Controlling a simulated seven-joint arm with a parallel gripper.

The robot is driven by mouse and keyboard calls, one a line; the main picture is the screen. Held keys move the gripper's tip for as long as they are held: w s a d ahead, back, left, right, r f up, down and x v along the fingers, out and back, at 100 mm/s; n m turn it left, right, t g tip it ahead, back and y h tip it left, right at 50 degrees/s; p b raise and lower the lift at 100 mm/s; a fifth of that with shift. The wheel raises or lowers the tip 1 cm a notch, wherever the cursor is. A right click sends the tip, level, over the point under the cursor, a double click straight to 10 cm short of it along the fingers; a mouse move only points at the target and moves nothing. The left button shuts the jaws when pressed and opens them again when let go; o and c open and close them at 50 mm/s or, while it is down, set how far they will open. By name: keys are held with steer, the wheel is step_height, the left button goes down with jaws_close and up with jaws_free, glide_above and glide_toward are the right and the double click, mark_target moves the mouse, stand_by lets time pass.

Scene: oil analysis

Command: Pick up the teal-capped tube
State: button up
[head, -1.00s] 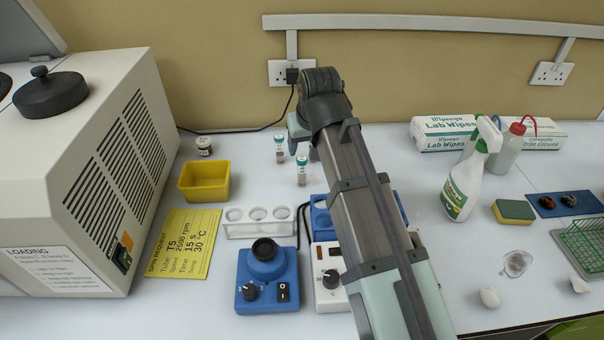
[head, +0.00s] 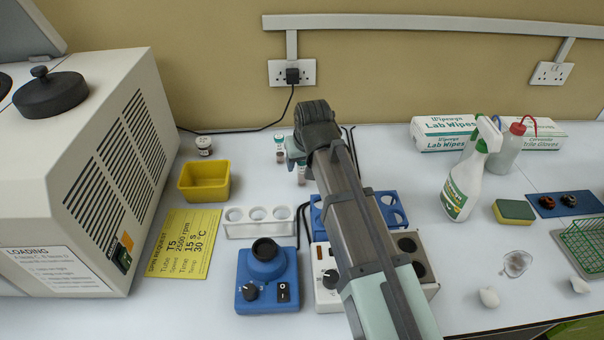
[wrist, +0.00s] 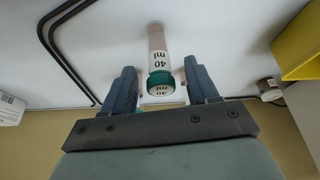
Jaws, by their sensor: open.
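Two slim tubes with teal caps stand upright at the back of the bench in the head view. One tube (head: 280,155) is just left of my gripper. The other tube (head: 302,175) is nearer, its upper part hidden by my gripper (head: 297,152). In the wrist view, my gripper (wrist: 160,75) is open, with a teal-capped tube (wrist: 157,45) marked "40 ml" showing between its fingers. I cannot tell whether either finger touches it. Another bit of teal shows at the edge of the palm, mostly hidden.
A yellow bin (head: 204,182) stands to the left, also in the wrist view (wrist: 300,45). A small jar (head: 204,146) is behind it. A white rack (head: 258,228), a blue device (head: 267,280) and a blue rack (head: 390,212) stand in front. Black cables run close by.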

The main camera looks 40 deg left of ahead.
mark_target(301, 167)
steer(key=shift+x, duration=1.9)
steer(key=c, duration=1)
steer(key=shift+r, duration=0.15)
